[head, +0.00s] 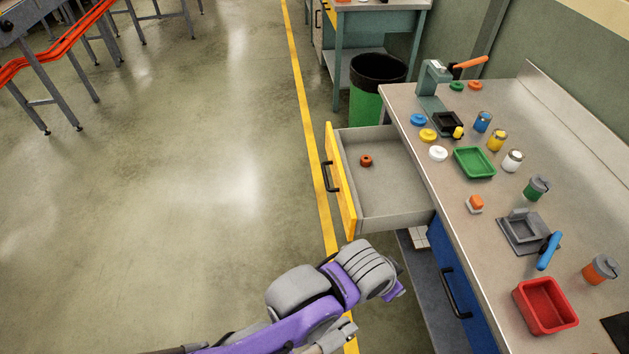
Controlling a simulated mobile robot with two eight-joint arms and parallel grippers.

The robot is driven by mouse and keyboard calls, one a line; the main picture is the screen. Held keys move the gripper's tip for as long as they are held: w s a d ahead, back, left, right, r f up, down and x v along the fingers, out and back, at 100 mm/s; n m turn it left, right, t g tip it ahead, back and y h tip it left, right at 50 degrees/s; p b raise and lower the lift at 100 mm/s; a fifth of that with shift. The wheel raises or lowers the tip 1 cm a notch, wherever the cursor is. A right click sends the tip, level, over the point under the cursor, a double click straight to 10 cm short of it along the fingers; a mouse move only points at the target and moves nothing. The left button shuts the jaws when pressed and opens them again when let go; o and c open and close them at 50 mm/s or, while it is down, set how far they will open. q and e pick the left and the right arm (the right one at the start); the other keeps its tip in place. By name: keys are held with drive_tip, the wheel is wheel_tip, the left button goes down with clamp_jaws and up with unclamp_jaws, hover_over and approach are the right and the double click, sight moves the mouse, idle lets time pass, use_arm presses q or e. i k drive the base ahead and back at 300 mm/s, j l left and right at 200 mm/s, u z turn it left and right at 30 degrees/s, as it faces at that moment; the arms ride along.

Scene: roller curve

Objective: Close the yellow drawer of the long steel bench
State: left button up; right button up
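The yellow drawer (341,183) of the long steel bench (455,205) stands pulled far out to the left, with a black handle (330,176) on its yellow front. A small orange-brown ring-shaped piece (366,160) lies inside on the grey drawer floor. My purple and grey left arm comes in from the lower left, and its wrist is just below the drawer's near front corner, apart from it in the picture. The end of my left gripper (397,289) is mostly hidden by the wrist, so its fingers do not show clearly. My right gripper is not in view.
A closed blue drawer (447,275) with a black handle is nearer me. Jars, a green tray (474,162), a red bin (544,305) and fixtures crowd the bench top. A green bin (376,85) stands behind the open drawer. Floor left of the drawer is clear.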

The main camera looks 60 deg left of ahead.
sight(388, 194)
drive_tip(key=k+j+u, duration=0.15)
drive_tip(key=u, duration=1.4)
drive_tip(key=i+j+z, duration=0.1)
drive_tip(key=i+z, duration=0.15)
drive_tip(key=i+j+z, duration=0.3)
drive_tip(key=i+l, duration=0.1)
drive_tip(key=i, duration=0.05)
